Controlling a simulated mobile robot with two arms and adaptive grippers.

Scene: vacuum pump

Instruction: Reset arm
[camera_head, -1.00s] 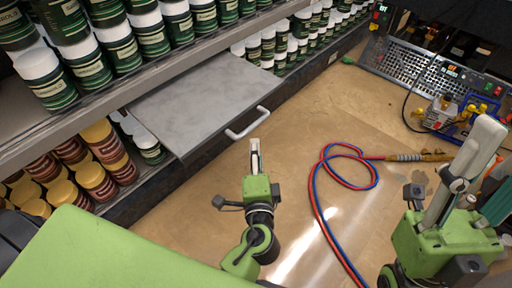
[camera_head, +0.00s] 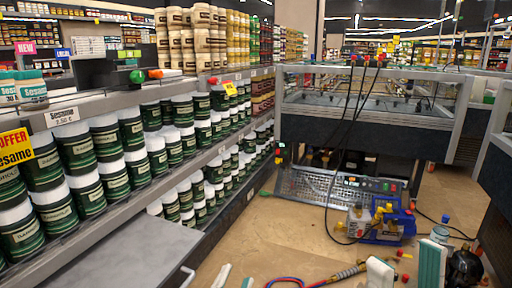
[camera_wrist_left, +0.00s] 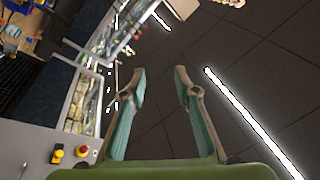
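Only the fingertips of my left gripper (camera_head: 235,279) show at the bottom edge of the head view, beside the grey drawer panel. In the left wrist view its two teal-lined fingers (camera_wrist_left: 160,85) stand apart with nothing between them, against ceiling and lights. My right gripper (camera_head: 406,269) shows at the bottom right of the head view. Its pale finger and teal-lined finger are apart, and I see nothing held between them. Both arms are otherwise hidden below the picture.
The shelf with green-and-white jars (camera_head: 120,150) runs along the left, with a grey panel (camera_head: 110,255) sticking out. A blue vacuum pump (camera_head: 390,225) stands by a perforated metal panel (camera_head: 310,187). Red and blue hoses (camera_head: 285,282) lie on the brown floor (camera_head: 265,235). A freezer cabinet (camera_head: 370,95) stands behind.

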